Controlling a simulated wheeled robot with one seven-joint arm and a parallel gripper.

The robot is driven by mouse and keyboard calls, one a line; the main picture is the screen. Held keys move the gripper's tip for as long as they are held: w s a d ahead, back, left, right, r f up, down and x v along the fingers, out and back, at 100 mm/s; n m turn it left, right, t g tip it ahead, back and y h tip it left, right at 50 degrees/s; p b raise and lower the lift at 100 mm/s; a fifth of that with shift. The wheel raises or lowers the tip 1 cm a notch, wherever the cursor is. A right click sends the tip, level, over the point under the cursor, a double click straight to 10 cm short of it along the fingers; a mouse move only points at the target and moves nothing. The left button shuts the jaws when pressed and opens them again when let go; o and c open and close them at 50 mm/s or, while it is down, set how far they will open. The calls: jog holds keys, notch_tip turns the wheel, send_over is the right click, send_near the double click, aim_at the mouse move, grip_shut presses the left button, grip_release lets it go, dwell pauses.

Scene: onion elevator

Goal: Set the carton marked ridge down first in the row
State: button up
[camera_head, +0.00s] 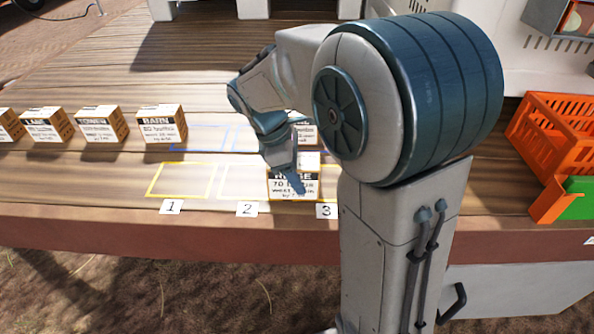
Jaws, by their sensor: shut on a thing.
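My gripper (291,177) points down at the front of the table and is shut on a small brown carton (311,188) with a white label. One finger crosses the label, whose top word reads something like "HOUSE", with "70" below it; I cannot read it fully. This carton is upright beside number card 3 (326,211); whether it touches the table is unclear. The first place in the row, a yellow outline (155,180) behind card 1 (171,207), is empty. The white outline behind card 2 (247,209) looks empty. I see no label reading "ridge".
Several labelled cartons, including BARN (161,125), stand at the left. Another carton (307,133) stands behind my gripper, its label mostly hidden, near blue outlines (205,149). An orange crate (545,135) is at the right. My arm hides the table right of card 3.

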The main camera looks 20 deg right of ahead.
jog(key=shift+f, duration=0.15)
jog(key=o, duration=1.3)
